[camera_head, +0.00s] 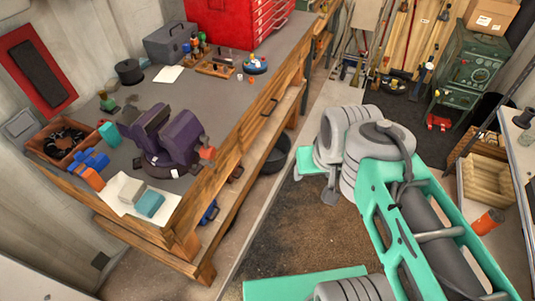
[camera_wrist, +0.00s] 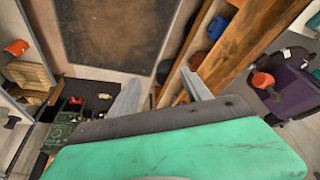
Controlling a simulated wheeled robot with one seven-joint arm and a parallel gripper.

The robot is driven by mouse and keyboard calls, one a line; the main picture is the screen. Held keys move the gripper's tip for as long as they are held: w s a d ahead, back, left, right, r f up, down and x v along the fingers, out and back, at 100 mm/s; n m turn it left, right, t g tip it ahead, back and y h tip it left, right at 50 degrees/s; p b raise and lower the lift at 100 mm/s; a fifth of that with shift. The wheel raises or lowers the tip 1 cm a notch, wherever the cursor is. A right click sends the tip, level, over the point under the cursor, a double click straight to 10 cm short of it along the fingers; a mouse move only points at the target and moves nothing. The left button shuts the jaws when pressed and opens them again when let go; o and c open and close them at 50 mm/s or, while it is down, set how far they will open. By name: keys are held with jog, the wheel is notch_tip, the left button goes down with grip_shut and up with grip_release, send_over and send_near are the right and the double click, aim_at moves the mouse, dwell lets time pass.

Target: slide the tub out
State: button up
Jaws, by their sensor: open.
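A dark round tub (camera_head: 276,158) sits on the floor under the far part of the workbench in the head view, partly covered by the bench and its leg. What looks like the same dark tub (camera_wrist: 164,71) shows small in the wrist view, beyond and between my fingers. My gripper (camera_wrist: 160,93) is open, its two grey fingers apart with nothing between them. It is well short of the tub, not touching it.
The wooden workbench (camera_head: 225,150) carries a purple vise (camera_head: 172,140) and a red tool chest (camera_head: 235,22). A brown mat (camera_head: 290,215) lies on open floor in front. A green machine (camera_head: 465,72), a wooden crate (camera_head: 487,178) and an orange can (camera_head: 488,222) stand at the right.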

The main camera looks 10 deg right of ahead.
jog(key=shift+r, duration=0.1)
jog(key=shift+c, duration=0.6)
jog(key=shift+t, duration=0.3)
jog(key=r+p, duration=0.2)
jog(key=r, duration=0.1)
jog(key=r+p, duration=0.3)
jog(key=r, duration=0.1)
jog(key=shift+w+p, duration=0.2)
jog(key=shift+p, duration=0.1)
jog(key=c, duration=0.4)
jog(key=shift+f+b, duration=0.35)
jog(key=shift+f, duration=0.1)
jog(key=shift+c, duration=0.4)
jog(key=shift+d, duration=0.1)
